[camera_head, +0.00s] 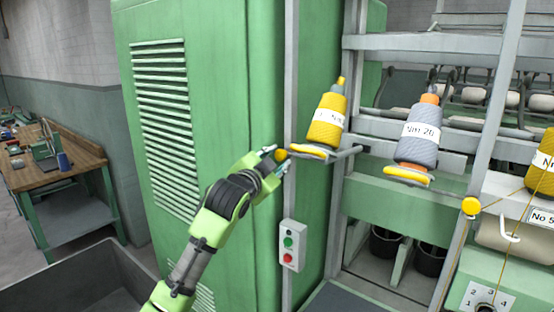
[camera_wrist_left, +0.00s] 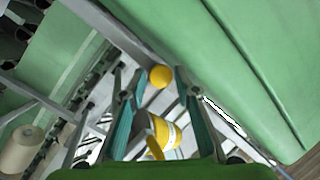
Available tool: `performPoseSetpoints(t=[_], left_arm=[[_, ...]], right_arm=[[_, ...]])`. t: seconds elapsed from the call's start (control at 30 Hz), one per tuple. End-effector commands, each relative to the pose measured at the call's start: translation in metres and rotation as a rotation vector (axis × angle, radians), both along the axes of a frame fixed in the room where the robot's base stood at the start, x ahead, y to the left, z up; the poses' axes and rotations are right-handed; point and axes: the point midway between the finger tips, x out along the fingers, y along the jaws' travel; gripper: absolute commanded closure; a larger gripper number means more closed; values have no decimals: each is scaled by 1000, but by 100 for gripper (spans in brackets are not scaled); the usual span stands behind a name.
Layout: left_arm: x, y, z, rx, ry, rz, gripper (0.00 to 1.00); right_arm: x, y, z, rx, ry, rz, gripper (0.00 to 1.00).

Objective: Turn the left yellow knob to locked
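The left yellow knob (camera_head: 281,154) is a small ball by the edge of the green cabinet, left of the yellow yarn cone. My left gripper (camera_head: 277,159) is at this knob, with its fingers pointing toward it. In the left wrist view the knob (camera_wrist_left: 160,76) shows between the two fingertips of my open left gripper (camera_wrist_left: 159,79), with a gap on each side. I cannot tell how deep it sits between them. A second yellow knob (camera_head: 470,206) is farther right. My right gripper is not in view.
A yellow yarn cone (camera_head: 327,122) stands just right of the gripper, and a grey cone (camera_head: 418,135) farther right. The green cabinet (camera_head: 200,110) is close behind my arm. A button box (camera_head: 292,245) hangs below. A workbench (camera_head: 60,175) is at left.

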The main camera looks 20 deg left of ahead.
Motion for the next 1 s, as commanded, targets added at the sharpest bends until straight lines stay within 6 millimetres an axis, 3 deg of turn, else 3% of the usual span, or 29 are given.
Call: performPoseSetpoints(t=[0.3,0.47,1.0], left_arm=[[-1,0,0,2,0,0,70],[-12,1,0,3,0,0,70],[-103,8,3,2,0,0,70]], right_arm=[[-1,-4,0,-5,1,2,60],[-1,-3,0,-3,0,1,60],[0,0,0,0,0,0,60]])
